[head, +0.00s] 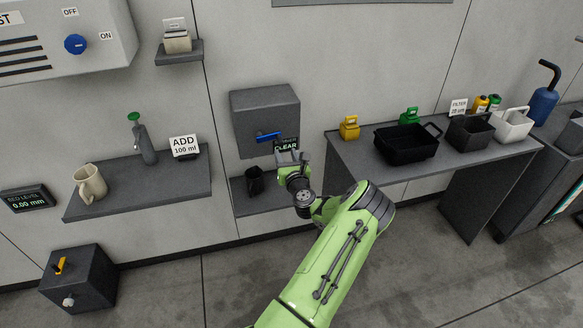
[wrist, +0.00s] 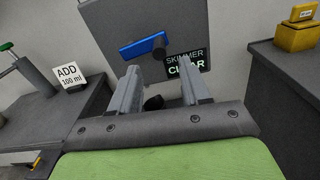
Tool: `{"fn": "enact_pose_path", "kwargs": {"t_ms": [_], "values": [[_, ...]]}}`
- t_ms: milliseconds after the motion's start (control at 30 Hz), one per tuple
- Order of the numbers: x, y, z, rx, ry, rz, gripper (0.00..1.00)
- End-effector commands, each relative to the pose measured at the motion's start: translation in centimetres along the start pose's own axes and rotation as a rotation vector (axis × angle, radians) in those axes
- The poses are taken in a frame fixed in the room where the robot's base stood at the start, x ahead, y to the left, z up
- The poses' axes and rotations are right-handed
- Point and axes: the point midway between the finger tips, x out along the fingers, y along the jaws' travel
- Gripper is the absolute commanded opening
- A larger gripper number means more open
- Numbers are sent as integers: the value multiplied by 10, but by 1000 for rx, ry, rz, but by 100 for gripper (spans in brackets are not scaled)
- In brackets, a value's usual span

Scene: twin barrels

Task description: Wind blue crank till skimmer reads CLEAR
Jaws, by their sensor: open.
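The skimmer is a grey box (head: 265,115) on the wall, and it also fills the upper middle of the wrist view (wrist: 190,80). Its blue crank (head: 268,137) sits on the front face; in the wrist view the crank (wrist: 141,47) lies nearly level, its dark hub at the right end. The skimmer display (wrist: 186,62) reads "SKIMMER CLEAR" in the wrist view; in the head view the display (head: 286,146) shows CLEAR. My gripper (wrist: 158,80) is open and empty, its fingers just below the crank and apart from it. In the head view my gripper (head: 291,158) partly hides the display's lower edge.
A dark cup (head: 255,181) stands on the low shelf under the skimmer. To the left, a shelf (head: 150,187) holds a beige mug (head: 90,183) and a green-topped tap (head: 142,140). To the right, a table (head: 360,153) carries a black basket (head: 405,143) and several containers.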

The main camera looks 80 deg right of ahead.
Motion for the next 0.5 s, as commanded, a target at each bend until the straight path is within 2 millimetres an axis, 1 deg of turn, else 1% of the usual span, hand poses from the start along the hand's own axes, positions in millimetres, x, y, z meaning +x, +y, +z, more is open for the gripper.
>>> {"fn": "enact_pose_path", "kwargs": {"t_ms": [33,100,200,333,500], "values": [[-15,-1,-1,2,5,-2,46],[-34,-1,-1,4,4,-2,46],[-56,-1,-2,3,3,-2,46],[-72,0,-1,1,1,-1,46],[-75,0,-1,-2,0,-1,46]]}}
